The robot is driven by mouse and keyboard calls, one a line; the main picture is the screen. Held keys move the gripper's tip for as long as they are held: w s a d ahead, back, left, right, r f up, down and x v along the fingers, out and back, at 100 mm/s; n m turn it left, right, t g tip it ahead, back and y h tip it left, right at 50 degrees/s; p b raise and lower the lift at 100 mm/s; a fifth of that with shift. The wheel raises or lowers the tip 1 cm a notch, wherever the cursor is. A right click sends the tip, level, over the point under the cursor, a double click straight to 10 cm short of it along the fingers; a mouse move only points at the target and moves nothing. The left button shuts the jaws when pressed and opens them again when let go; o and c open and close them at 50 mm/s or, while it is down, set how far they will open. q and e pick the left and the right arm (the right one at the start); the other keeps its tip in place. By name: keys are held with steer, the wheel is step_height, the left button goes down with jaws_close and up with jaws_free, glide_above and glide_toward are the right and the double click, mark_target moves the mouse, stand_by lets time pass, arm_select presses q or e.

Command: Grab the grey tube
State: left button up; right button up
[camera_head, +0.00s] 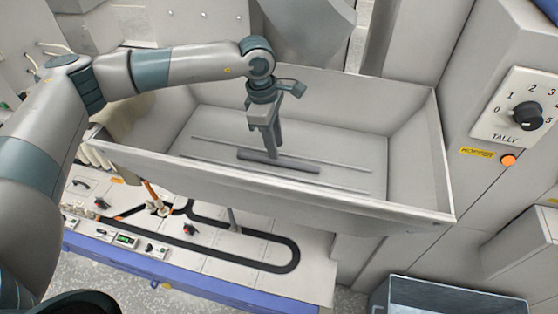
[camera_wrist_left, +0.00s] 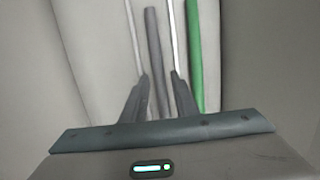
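The grey tube (camera_head: 292,163) lies on the floor of a long pale tray (camera_head: 415,165) in the head view. My left gripper (camera_head: 271,152) points down into the tray, with its fingertips at the tube near its middle. In the left wrist view the grey tube (camera_wrist_left: 153,45) runs between the two fingers of the left gripper (camera_wrist_left: 160,78), with a gap on both sides. The gripper is open, and I cannot tell whether a finger touches the tube. My right gripper is not in view.
A green tube or strip (camera_wrist_left: 194,50) runs beside the right finger in the left wrist view. Two thin light lines run along the tray floor, either side of the tube. The tray's walls stand around the gripper. A dial panel (camera_head: 522,105) is at the right.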

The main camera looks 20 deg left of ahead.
mark_target(278, 162)
arm_select(q)
steer(key=shift+f+p, duration=0.7)
steer(key=shift+p, duration=0.1)
step_height(278, 162, down, 3)
steer(key=shift+w+d+r+p, duration=0.1)
steer(key=shift+d+p, duration=0.05)
steer(key=shift+p, duration=0.7)
steer(key=shift+f, duration=0.5)
jaws_close()
